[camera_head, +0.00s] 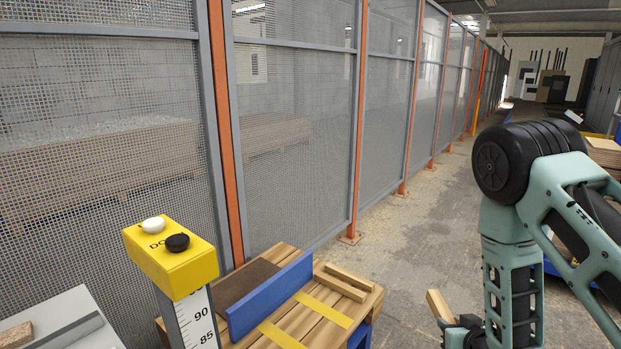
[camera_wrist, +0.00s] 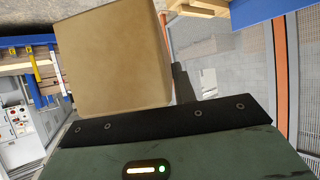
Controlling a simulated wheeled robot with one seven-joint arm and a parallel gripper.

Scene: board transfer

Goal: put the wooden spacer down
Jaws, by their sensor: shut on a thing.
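The wooden spacer (camera_head: 438,305) is a pale wood block, held in my gripper (camera_head: 452,322) at the lower right of the head view. In the wrist view the spacer (camera_wrist: 112,62) fills the upper left, large and close, with a dark finger at its right side. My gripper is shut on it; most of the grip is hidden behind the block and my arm. The spacer is in the air to the right of a slatted wooden table (camera_head: 357,310), apart from it. Two similar wood strips (camera_head: 342,282) lie on that table near its far right corner.
A blue upright board (camera_head: 268,298) and a brown panel (camera_head: 247,281) are on the table, with yellow strips (camera_head: 325,310) across the slats. A yellow-topped post (camera_head: 172,256) with buttons stands at left. Mesh fencing (camera_head: 290,150) runs behind. Concrete floor (camera_head: 405,235) is open beyond the table.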

